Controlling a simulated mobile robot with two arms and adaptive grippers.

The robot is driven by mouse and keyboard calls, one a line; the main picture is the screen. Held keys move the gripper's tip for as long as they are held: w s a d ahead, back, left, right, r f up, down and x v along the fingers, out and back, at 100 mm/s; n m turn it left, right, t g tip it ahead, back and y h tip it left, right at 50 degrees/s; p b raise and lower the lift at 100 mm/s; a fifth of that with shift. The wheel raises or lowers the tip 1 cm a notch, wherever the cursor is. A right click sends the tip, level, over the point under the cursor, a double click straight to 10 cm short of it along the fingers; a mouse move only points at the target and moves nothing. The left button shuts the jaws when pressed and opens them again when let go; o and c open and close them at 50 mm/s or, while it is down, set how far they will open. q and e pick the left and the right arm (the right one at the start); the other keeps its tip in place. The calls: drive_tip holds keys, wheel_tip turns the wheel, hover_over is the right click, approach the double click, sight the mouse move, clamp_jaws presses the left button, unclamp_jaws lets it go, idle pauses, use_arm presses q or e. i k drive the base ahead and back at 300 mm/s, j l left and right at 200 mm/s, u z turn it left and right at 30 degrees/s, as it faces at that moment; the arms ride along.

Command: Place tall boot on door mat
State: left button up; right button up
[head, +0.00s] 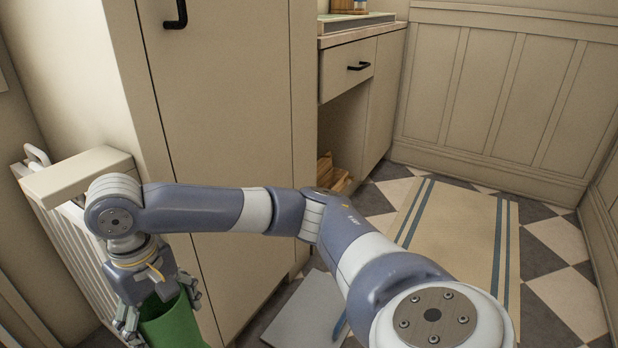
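The tall boot (178,326) is green and shows only in part at the lower left of the head view, cut off by the bottom edge. My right gripper (160,308) points down with a finger on each side of it and appears shut on its upper part. A beige mat with blue stripes (455,225) lies flat on the floor at the right. A plain pale grey flat piece (305,312) lies at the bottom middle. I cannot tell which of the two is the door mat. My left gripper is out of view.
A tall beige cabinet (222,110) stands behind the arm. A white radiator (72,235) with a shelf (78,172) above it is beside the gripper at left. A low counter (375,90) has an open bay with wooden items (332,172). The checkered floor is clear at right.

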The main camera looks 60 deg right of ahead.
sight(314, 312)
drive_tip(key=k+l, duration=0.1)
drive_tip(key=l, duration=0.35)
drive_tip(key=k+l+z, duration=0.1)
drive_tip(key=l, duration=0.35)
drive_tip(key=k+l, duration=0.1)
drive_tip(key=l, duration=0.35)
drive_tip(key=i+l, duration=0.15)
drive_tip(key=l, duration=0.2)
drive_tip(key=i+l+z, duration=0.1)
drive_tip(key=l, duration=0.25)
drive_tip(key=i+l, duration=0.2)
drive_tip(key=l, duration=0.15)
drive_tip(key=i+l+z, duration=0.1)
drive_tip(key=l, duration=0.25)
drive_tip(key=i, duration=0.05)
